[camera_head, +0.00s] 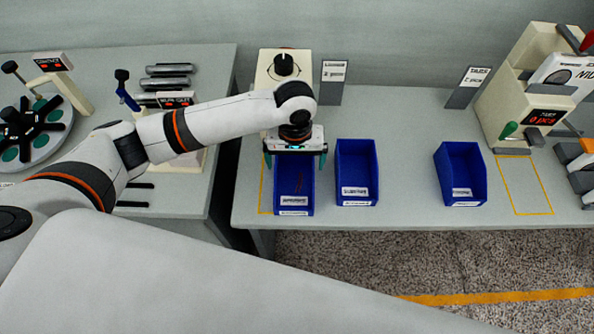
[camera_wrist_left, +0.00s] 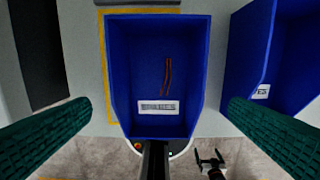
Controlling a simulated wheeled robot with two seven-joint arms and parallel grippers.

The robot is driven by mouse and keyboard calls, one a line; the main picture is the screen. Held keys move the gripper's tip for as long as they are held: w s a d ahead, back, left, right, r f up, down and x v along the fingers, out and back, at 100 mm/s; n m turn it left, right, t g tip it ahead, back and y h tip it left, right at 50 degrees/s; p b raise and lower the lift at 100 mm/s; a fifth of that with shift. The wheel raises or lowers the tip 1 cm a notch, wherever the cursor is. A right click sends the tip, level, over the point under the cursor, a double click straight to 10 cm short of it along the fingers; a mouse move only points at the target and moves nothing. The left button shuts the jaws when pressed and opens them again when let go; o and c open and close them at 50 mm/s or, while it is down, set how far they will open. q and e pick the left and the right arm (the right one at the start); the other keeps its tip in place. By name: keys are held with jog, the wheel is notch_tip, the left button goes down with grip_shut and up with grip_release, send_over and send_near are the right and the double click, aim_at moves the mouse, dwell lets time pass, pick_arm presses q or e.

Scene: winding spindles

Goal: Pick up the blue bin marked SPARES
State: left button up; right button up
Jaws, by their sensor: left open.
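Three blue bins stand on the right table: a left bin (camera_head: 309,190), a middle bin (camera_head: 357,163) and a right bin (camera_head: 461,164). Each has a white front label, too small to read surely, so I cannot tell which says SPARES. My left gripper (camera_head: 295,160) is open and empty, pointing down over the left bin, one finger on each side of it. In the left wrist view the left bin (camera_wrist_left: 195,60) lies between the spread fingers and holds thin reddish strips (camera_wrist_left: 167,77). The middle bin shows partly at right (camera_wrist_left: 245,55).
A beige unit with a black knob (camera_head: 284,64) stands behind the left bin. Two grey signs (camera_head: 332,83) (camera_head: 468,87) stand at the back. A beige counter machine (camera_head: 520,100) is at right. Table is clear between the middle and right bins.

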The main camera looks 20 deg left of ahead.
aim_at(294, 187)
pick_arm(q)
jog(key=f, duration=0.4)
jog(key=shift+s, duration=0.2)
jog(key=shift+w+f, duration=0.15)
jog(key=shift+f, duration=0.1)
jog(key=shift+a+f+p, duration=0.1)
jog(key=shift+f+p, duration=0.5)
jog(key=shift+f, duration=0.25)
notch_tip(294, 187, down, 2)
jog(key=shift+f, duration=0.75)
jog(key=c, duration=0.7)
pick_arm(e)
jog(key=shift+s+d+r, duration=0.1)
jog(key=shift+s+r, duration=0.3)
jog(key=shift+s, duration=0.25)
jog(key=shift+s+r, duration=0.4)
jog(key=shift+s, duration=0.2)
